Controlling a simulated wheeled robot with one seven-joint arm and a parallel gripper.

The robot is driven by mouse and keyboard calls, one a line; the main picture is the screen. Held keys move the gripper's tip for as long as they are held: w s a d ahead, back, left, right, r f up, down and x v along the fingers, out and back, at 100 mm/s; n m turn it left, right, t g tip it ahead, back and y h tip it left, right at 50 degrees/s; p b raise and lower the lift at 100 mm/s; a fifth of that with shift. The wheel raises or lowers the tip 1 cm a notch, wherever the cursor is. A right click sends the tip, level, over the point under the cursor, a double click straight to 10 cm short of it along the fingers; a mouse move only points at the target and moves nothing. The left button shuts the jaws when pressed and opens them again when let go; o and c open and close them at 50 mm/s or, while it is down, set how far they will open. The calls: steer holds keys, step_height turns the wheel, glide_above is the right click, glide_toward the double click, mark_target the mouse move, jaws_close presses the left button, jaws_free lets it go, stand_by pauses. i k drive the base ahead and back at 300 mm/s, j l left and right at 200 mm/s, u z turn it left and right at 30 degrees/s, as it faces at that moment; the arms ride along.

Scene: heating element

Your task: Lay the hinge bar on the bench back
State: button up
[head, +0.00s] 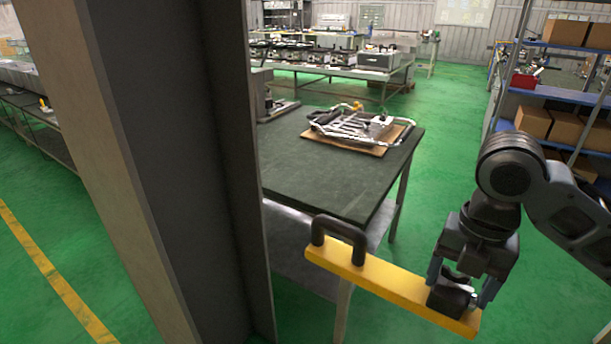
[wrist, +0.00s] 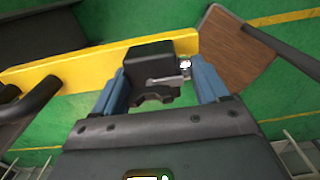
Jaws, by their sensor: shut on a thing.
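The hinge bar (head: 385,284) is a long yellow bar with a black loop handle at its left end and a black block at its right end. My gripper (head: 465,285) is shut on the black block and holds the bar in the air, in front of the bench. In the wrist view the black block (wrist: 150,65) sits between the blue fingers (wrist: 163,88), with the yellow bar (wrist: 75,72) running left. The bench (head: 330,180) has a dark top and stands beyond the bar. The bar's left end overlaps the bench's front corner in the head view; I cannot tell whether they touch.
A metal frame (head: 350,125) on a brown board lies on the bench's far right part. The near bench top is clear. A thick pillar (head: 190,170) hides the bench's left side. A shelf rack with boxes (head: 565,128) stands at the right.

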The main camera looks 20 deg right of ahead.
mark_target(322, 185)
steer(key=i, duration=1.5)
